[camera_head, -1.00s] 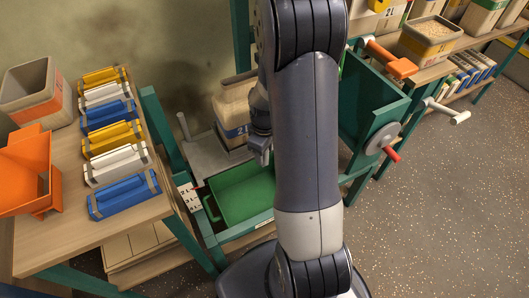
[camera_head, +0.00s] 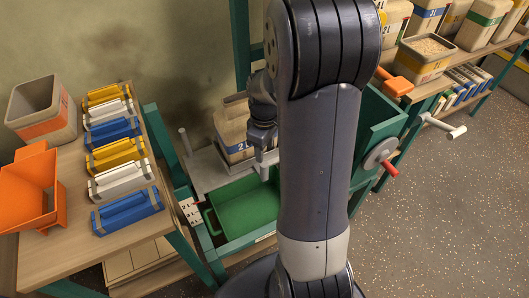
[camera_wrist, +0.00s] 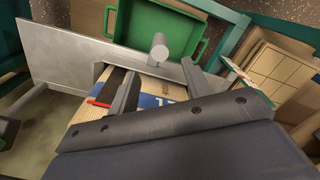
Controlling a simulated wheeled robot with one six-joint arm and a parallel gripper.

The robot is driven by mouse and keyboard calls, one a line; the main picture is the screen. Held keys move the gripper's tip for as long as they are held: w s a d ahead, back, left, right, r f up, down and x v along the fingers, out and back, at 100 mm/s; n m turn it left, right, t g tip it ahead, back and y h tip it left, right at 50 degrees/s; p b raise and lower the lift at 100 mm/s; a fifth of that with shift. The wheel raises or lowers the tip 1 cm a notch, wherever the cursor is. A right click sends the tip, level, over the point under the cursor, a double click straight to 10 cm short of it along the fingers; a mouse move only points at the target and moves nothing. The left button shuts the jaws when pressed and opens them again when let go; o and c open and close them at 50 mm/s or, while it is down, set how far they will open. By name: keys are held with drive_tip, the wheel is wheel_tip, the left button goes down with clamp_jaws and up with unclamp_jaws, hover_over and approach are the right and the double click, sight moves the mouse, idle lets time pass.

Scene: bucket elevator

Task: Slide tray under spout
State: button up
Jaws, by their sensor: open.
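The green tray (camera_head: 248,212) lies in the teal frame at lower centre, its handle at its left end. It also shows at the top of the wrist view (camera_wrist: 150,22). My gripper (camera_head: 262,145) is over the tray's far edge, beside a beige bucket (camera_head: 230,125) with a blue band. In the wrist view my gripper (camera_wrist: 158,76) is open, with a round grey post (camera_wrist: 159,46) just beyond and between its fingertips. The post appears to stand on a grey plate (camera_wrist: 65,48) beside the tray. I cannot make out the spout; my arm hides much of the middle.
A shelf at left holds several yellow, white and blue blocks (camera_head: 125,211), an orange scoop (camera_head: 30,190) and a bin (camera_head: 42,108). A teal housing with a crank (camera_head: 382,155) stands right of my arm. Buckets line the right bench. The floor at right is clear.

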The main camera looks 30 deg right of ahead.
sight(264, 170)
drive_tip(key=n+b, duration=0.1)
drive_tip(key=n, duration=0.1)
drive_tip(key=shift+f+n+b, duration=0.3)
drive_tip(key=shift+f+b, duration=0.05)
drive_tip(key=n+b, duration=0.2)
drive_tip(key=n, duration=0.2)
drive_tip(key=shift+w+f, duration=0.1)
drive_tip(key=shift+f, duration=0.05)
drive_tip(key=n+b, duration=0.1)
drive_tip(key=n, duration=0.2)
drive_tip(key=shift+n+b, duration=0.3)
drive_tip(key=shift+b, duration=0.1)
drive_tip(key=n+b, duration=0.1)
drive_tip(key=n, duration=0.1)
drive_tip(key=shift+n, duration=0.4)
wheel_tip(264, 170, down, 10)
drive_tip(key=b, duration=0.3)
drive_tip(key=shift+f, duration=0.2)
drive_tip(key=shift+c, duration=0.5)
clamp_jaws()
